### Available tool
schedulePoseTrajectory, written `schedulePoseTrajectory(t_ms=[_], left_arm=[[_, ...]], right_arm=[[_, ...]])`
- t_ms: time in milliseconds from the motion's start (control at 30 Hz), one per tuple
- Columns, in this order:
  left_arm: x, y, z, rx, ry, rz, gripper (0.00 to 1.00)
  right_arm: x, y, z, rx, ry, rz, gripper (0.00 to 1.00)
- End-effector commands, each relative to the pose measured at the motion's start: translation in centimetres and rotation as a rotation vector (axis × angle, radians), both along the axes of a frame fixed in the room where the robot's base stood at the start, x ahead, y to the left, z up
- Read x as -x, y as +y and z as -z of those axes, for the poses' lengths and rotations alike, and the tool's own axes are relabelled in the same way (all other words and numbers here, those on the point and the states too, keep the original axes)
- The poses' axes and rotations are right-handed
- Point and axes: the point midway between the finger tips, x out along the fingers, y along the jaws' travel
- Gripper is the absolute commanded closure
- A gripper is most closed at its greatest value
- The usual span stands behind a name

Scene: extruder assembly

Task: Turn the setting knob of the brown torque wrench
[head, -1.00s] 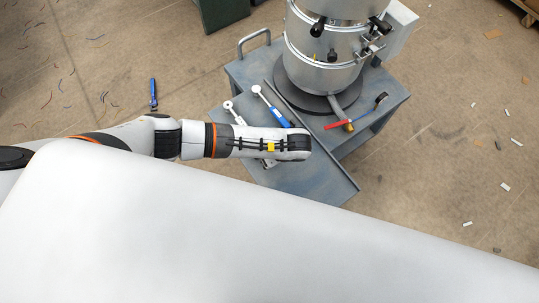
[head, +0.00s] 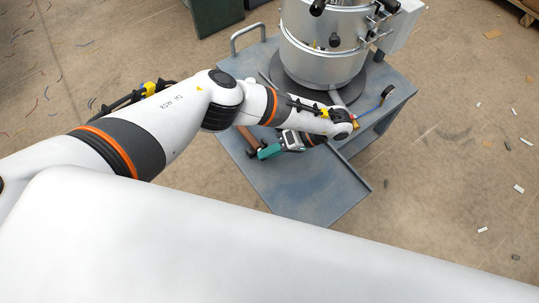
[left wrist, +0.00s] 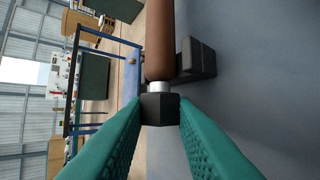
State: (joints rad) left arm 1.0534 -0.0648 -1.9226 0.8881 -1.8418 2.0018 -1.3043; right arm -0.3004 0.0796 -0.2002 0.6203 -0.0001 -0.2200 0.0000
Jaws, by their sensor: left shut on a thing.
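The brown torque wrench (left wrist: 160,40) shows in the left wrist view as a brown handle with a silver collar and a black setting knob (left wrist: 160,110) at its near end. My left gripper (left wrist: 160,108) has its two teal fingers shut on the knob, one on each side. In the head view a short piece of the brown handle (head: 247,137) shows beside my left gripper (head: 262,152), over the grey cart top. My left forearm hides the rest of the wrench. My right gripper is not in view.
A dark block (left wrist: 197,60) sits beside the handle in the left wrist view. The grey cart (head: 315,190) carries a large silver cylinder (head: 320,50) at the back. A blue-handled tool (head: 387,92) lies at its right. The cart's front part is clear.

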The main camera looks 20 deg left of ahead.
Motion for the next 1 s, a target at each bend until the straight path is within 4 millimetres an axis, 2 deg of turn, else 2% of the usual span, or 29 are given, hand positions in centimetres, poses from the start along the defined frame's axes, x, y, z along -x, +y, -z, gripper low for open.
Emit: schedulePoseTrajectory(t_ms=[333,867,900,1000], left_arm=[[-0.12,-0.12,0.24,-0.067,0.086,0.001,0.99],[-0.06,-0.11,0.24,-0.076,0.103,0.0,0.99],[-0.06,-0.11,0.24,-0.076,0.103,0.0,0.7],[-0.06,-0.1,0.24,-0.076,0.103,0.0,0.54]], right_arm=[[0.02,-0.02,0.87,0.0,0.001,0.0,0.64],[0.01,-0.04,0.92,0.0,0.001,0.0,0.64],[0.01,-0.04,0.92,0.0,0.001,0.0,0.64],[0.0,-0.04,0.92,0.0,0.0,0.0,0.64]])
